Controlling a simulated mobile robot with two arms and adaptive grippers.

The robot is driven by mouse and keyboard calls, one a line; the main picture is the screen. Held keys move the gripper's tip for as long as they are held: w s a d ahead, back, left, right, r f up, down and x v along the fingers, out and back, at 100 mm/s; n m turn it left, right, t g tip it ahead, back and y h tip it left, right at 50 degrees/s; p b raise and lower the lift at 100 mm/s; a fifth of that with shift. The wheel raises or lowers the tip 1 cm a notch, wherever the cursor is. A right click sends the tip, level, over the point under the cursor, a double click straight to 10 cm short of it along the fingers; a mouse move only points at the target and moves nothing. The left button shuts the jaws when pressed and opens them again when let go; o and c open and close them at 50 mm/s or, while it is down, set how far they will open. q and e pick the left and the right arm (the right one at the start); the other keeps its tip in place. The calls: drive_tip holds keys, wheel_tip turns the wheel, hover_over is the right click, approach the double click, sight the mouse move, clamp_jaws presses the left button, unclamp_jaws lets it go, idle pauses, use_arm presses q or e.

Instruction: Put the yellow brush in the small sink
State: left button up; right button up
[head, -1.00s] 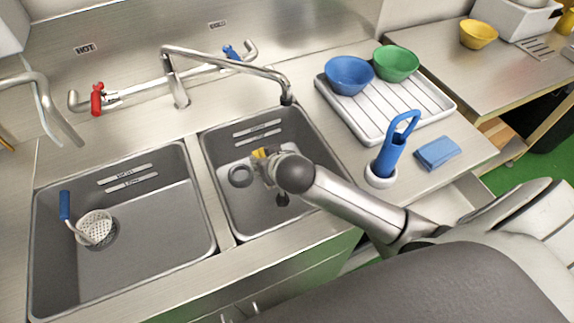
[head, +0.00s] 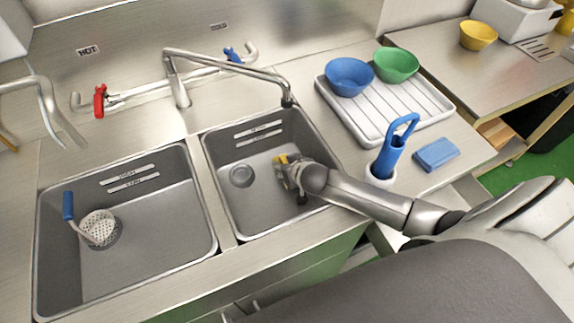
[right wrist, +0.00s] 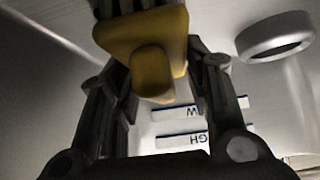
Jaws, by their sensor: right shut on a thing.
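The yellow brush (right wrist: 143,42) is between the fingers of my right gripper (right wrist: 160,80), which is shut on it, in the right wrist view. In the head view only a small yellow part of the brush (head: 281,159) shows past the gripper (head: 285,172). Gripper and brush are over or within the small right-hand sink (head: 255,205), to the right of its drain (head: 241,176). I cannot tell whether the brush touches the sink bottom. My left gripper is not in view.
The large sink (head: 150,245) on the left holds a blue-handled strainer (head: 98,228). The faucet spout (head: 286,100) ends above the small sink's back edge. Right of it stand a blue brush in a holder (head: 388,158), a blue sponge (head: 436,154) and a white rack (head: 405,110) with bowls.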

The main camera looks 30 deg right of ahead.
drive_tip(key=shift+f, duration=0.15)
drive_tip(key=o, duration=1.2)
drive_tip(key=shift+c, duration=0.2)
drive_tip(key=shift+r, duration=0.3)
drive_tip(key=shift+v, duration=3.7)
